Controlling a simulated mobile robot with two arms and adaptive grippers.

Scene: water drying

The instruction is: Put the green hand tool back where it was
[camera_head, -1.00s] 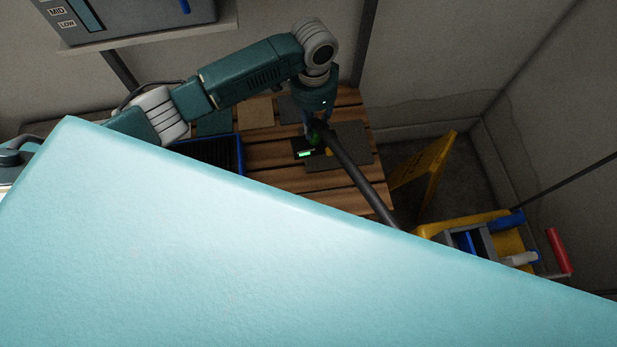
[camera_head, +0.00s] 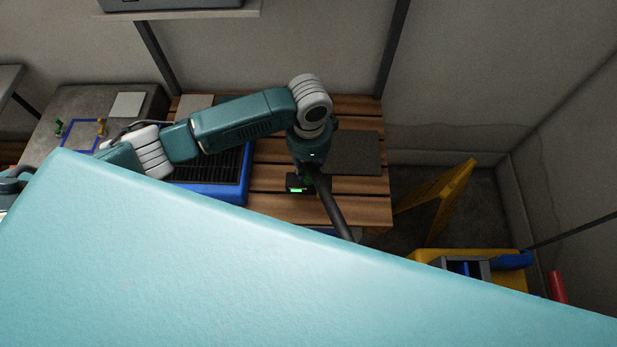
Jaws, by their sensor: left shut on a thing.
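My left gripper (camera_head: 308,174) is over the slatted wooden table and points down. It is shut on the green hand tool (camera_head: 309,181), of which only a little green shows below the fingers. A thick dark tube (camera_head: 334,212) runs from there down and to the right. A small black piece with a lit green strip (camera_head: 296,189) sits beside the fingers; I cannot tell whether it belongs to the tool. Whether the tool touches the table is hidden. My right gripper is not in view.
The wooden table (camera_head: 275,207) carries a dark grey mat (camera_head: 353,154) right of the gripper and a blue tray with a black grate (camera_head: 232,190) on the left. A yellow floor sign (camera_head: 440,206) and yellow cart (camera_head: 425,256) stand right. The lower picture is blocked.

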